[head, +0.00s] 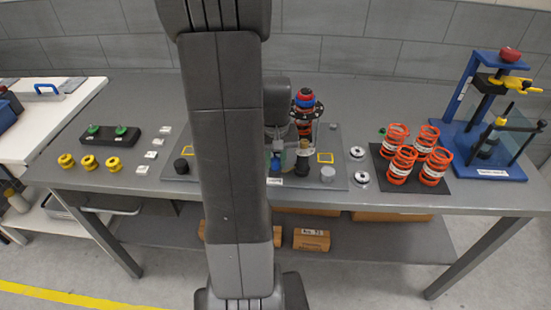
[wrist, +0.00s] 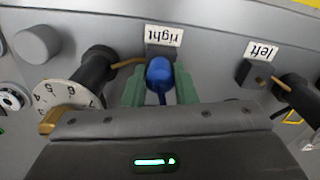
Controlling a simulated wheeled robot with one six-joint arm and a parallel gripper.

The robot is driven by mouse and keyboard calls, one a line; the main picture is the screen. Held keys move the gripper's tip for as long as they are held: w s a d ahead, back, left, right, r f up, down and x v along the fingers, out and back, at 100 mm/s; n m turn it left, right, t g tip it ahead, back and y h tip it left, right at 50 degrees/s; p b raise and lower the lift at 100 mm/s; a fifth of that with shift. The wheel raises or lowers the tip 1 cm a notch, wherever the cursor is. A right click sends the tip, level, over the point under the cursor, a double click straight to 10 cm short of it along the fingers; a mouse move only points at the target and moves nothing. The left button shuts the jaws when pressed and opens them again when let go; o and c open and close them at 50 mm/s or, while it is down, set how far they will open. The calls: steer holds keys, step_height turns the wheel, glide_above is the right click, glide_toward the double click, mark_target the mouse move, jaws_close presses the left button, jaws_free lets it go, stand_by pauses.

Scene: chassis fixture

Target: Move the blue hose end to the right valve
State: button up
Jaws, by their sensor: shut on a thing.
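My gripper (wrist: 160,88) has green fingers shut on the blue hose end (wrist: 158,72). In the wrist view, the blue end is directly in front of the dark right valve block (wrist: 161,50), beside the upside-down "right" label (wrist: 163,36). I cannot tell whether it touches or is seated in the block. A brass-coloured piece (wrist: 127,62) sits left of that block. The left valve block (wrist: 250,74), near the "left" label (wrist: 261,50), shows a brass-coloured stub. In the head view, my arm covers much of the fixture; the blue end (head: 275,164) is small beside it.
The wrist view shows a numbered dial (wrist: 68,93), a black cylinder (wrist: 98,66) and a grey knob (wrist: 36,45) close left of my gripper. In the head view, orange springs (head: 398,165) and a blue press (head: 490,150) stand right; yellow parts (head: 89,163) lie left.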

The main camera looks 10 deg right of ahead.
steer(key=shift+f, duration=0.1)
steer(key=o, duration=1.1)
step_height(320, 180, up, 7)
steer(key=p, duration=0.5)
steer(key=shift+f, duration=0.2)
step_height(320, 180, down, 7)
steer(key=b, duration=0.5)
steer(key=shift+r, duration=0.35)
